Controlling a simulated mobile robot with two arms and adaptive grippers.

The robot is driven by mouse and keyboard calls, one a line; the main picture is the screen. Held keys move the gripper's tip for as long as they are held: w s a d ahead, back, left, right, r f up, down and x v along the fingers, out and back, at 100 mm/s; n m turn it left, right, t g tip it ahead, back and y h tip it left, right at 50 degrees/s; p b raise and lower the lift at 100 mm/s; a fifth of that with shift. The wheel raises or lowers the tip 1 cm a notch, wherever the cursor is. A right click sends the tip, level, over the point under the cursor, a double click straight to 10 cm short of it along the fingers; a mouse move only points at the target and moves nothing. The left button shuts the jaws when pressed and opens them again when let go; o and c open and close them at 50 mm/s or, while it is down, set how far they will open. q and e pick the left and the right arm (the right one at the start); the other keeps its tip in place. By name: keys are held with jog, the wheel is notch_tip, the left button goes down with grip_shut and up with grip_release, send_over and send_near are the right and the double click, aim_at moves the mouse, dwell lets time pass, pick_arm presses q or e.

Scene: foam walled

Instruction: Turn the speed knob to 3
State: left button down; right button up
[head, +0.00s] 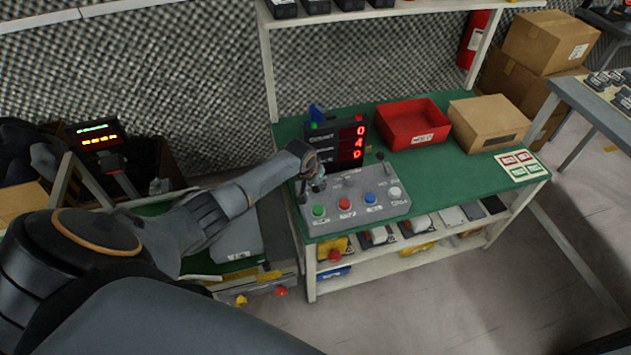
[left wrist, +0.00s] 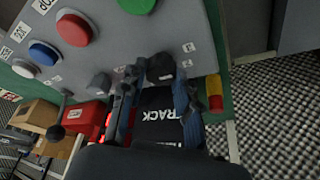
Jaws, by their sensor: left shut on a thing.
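The grey control panel (head: 375,208) lies on the green bench top, with green, red, blue and white buttons along its front. My left gripper (head: 314,178) is at the panel's back left corner, in front of the display. In the left wrist view, my left gripper (left wrist: 157,82) has its two fingers on either side of a black knob, the speed knob (left wrist: 160,67), and is shut on it. The knob's pointer and scale are not readable, so its setting cannot be told. My right gripper is not in view.
A black-topped lever (head: 381,160) rises at the panel's back right. A red bin (head: 413,126) and a cardboard box (head: 488,122) stand farther right.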

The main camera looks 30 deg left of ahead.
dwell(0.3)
pick_arm(q)
jog(key=c, duration=1)
grip_release()
jog(key=shift+r, duration=0.1)
jog(key=v, duration=1.1)
jog(key=shift+s+r, duration=0.25)
jog(key=shift+r, duration=0.05)
